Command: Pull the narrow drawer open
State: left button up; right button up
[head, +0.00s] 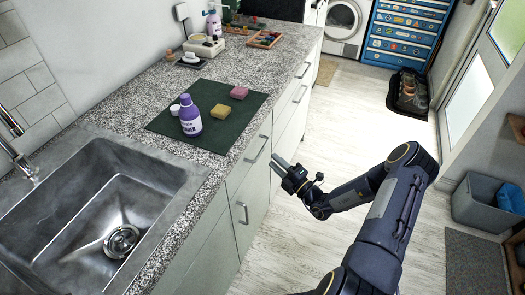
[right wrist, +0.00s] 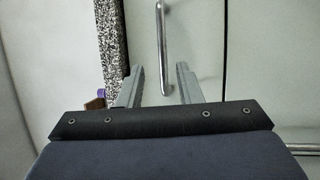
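The narrow drawer front (head: 246,163) sits just under the countertop edge, with a metal bar handle (head: 257,150). The front looks closed, flush with the cabinet. My right gripper (head: 279,163) is in front of the cabinet, just right of and a little below that handle. In the right wrist view my gripper (right wrist: 160,78) is open, its two grey fingers apart. The bar handle (right wrist: 162,40) shows there with its near end between the fingertips; I cannot tell whether they touch it. The drawer front (right wrist: 145,35) lies behind it. My left gripper is not in view.
A second handle (head: 242,212) is on the front below. A purple bottle (head: 190,118) and two sponges stand on a green mat (head: 215,138); a sink (head: 100,215) is at left. The floor (head: 350,140) right of the cabinets is clear; a grey bin (head: 480,205) stands at right.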

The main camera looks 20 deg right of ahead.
aim_at(262, 149)
jog(key=shift+m, duration=0.3)
jog(key=p+x, duration=0.1)
jog(key=x, duration=0.6)
jog(key=shift+w+f, duration=0.1)
jog(key=shift+w, duration=0.25)
grip_shut()
